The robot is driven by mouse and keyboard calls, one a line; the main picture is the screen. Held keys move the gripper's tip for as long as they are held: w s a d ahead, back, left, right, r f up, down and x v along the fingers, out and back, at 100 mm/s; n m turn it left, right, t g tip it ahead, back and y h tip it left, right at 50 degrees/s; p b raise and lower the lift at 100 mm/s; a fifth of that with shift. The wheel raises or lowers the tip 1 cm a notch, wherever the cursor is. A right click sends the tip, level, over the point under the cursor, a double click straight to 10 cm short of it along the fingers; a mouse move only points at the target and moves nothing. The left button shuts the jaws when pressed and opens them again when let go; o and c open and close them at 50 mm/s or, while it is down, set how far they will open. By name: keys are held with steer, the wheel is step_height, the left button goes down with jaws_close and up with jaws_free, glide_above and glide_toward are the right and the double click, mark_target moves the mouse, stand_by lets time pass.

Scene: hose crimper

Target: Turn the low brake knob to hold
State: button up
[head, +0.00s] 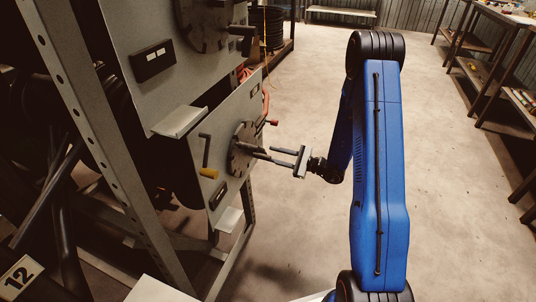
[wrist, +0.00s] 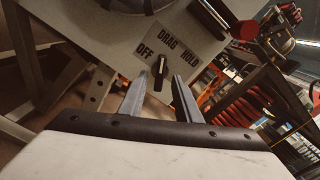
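The brake knob (wrist: 158,75) is a small black pointer knob on a pale grey panel (wrist: 120,42) in the wrist view. Labels OFF, DRAG and HOLD arc above it. Its white-marked end points up, roughly at DRAG. My gripper (wrist: 160,82) is open, with one grey finger on each side of the knob in the picture. I cannot tell whether either finger touches it. In the head view my gripper (head: 268,153) reaches left to the lower panel (head: 226,126), in front of a dark round disc (head: 240,150). I cannot make out the knob there.
A yellow-ended handle (head: 208,172) and a red knob (head: 273,122) stick out near the lower panel. A grey steel frame post (head: 95,130) stands at the left. The floor (head: 300,230) around my arm is open. Workbenches (head: 490,70) line the right.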

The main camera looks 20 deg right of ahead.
mark_target(266, 153)
steer(key=shift+x, duration=1.6)
steer(key=shift+c, duration=0.5)
jaws_close()
steer(key=m, duration=1.1)
steer(key=shift+m, duration=0.4)
